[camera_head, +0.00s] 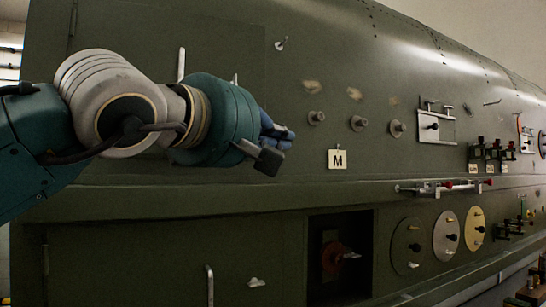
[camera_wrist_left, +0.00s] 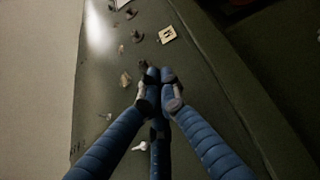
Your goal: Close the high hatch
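The high hatch (camera_head: 135,30) is a dark green panel in the upper left of the fuselage wall in the head view, with a hinge strip at its left edge. It looks flush or nearly flush; I cannot tell whether it is fully shut. A pale upright handle (camera_head: 181,65) is on it, and a small latch (camera_head: 280,43) sits to its right. My left arm covers its lower part. My left gripper (camera_head: 277,143) is in front of the wall, below the latch. In the left wrist view its blue fingers (camera_wrist_left: 157,78) come together at the tips, with nothing visible held. My right gripper is not in view.
Several round knobs (camera_head: 358,123) and an M tag (camera_head: 338,159) are right of my left gripper. A ledge (camera_head: 200,200) runs below. Under it are a lower hatch (camera_head: 130,260) with a handle, a dark recess (camera_head: 340,225) and round discs (camera_head: 446,236).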

